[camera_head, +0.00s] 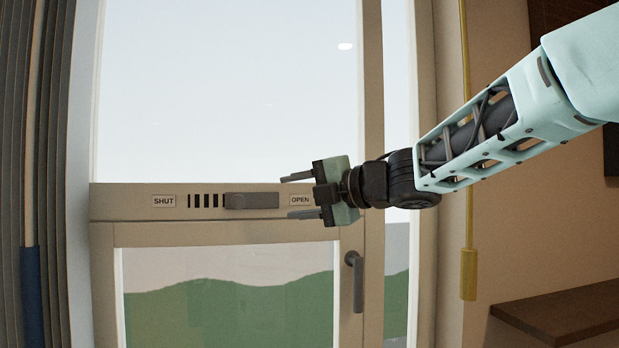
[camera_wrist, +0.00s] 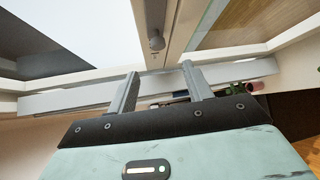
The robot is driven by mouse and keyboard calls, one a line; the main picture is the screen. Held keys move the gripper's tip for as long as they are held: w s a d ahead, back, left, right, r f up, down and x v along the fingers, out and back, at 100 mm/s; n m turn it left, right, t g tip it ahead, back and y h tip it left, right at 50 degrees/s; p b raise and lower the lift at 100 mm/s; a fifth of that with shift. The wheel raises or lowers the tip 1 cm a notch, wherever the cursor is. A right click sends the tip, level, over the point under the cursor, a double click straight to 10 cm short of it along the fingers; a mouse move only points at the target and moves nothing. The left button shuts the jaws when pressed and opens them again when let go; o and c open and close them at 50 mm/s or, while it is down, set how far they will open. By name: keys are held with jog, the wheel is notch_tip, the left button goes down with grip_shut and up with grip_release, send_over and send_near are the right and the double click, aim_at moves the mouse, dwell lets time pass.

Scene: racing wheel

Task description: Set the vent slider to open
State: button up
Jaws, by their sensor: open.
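The vent slider (camera_head: 252,201) is a dark grey block on the beige rail across the window. Several dark vent slots (camera_head: 207,201) show to its left. A SHUT label (camera_head: 163,201) sits left of the slots and an OPEN label (camera_head: 300,200) sits right of the slider. My gripper (camera_head: 289,198) is open, its two fingers one above and one below the OPEN label in the picture, just right of the slider's right end. I cannot tell its distance from the rail. The open fingers also show in the wrist view (camera_wrist: 160,78); I cannot make out the slider clearly there.
A dark window handle (camera_head: 357,280) hangs on the frame below right of my gripper. A yellow cord with a weight (camera_head: 468,272) hangs farther right. A brown shelf (camera_head: 565,312) is at the lower right, and a grey curtain (camera_head: 14,150) is at the left.

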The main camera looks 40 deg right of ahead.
jog(key=p+v, duration=0.2)
jog(key=p, duration=0.5)
jog(key=shift+s+d+r, duration=0.1)
jog(key=shift+s+r, duration=0.1)
jog(key=shift+f, duration=0.2)
jog(key=a+f+m+g+h+b, duration=0.2)
jog(key=a+f+m+b, duration=0.35)
jog(key=f, duration=0.65)
jog(key=a+f+m+g+h+b, duration=0.25)
jog(key=a+f+m+b, duration=0.3)
jog(key=f, duration=0.65)
jog(key=s+a+f+m+g+b, duration=0.2)
jog(key=s+a+f+g+b, duration=0.2)
jog(key=s+f, duration=0.6)
jog(key=s+a+f+m+g+h+b, duration=0.1)
jog(key=s+a+f+m+g+b, duration=0.2)
jog(key=s+f, duration=0.7)
jog(key=s+a+g+b, duration=0.2)
jog(key=s+g, duration=0.1)
jog(key=shift+s+f+g, duration=0.25)
jog(key=shift+s+g, duration=0.05)
jog(key=shift+g, duration=0.05)
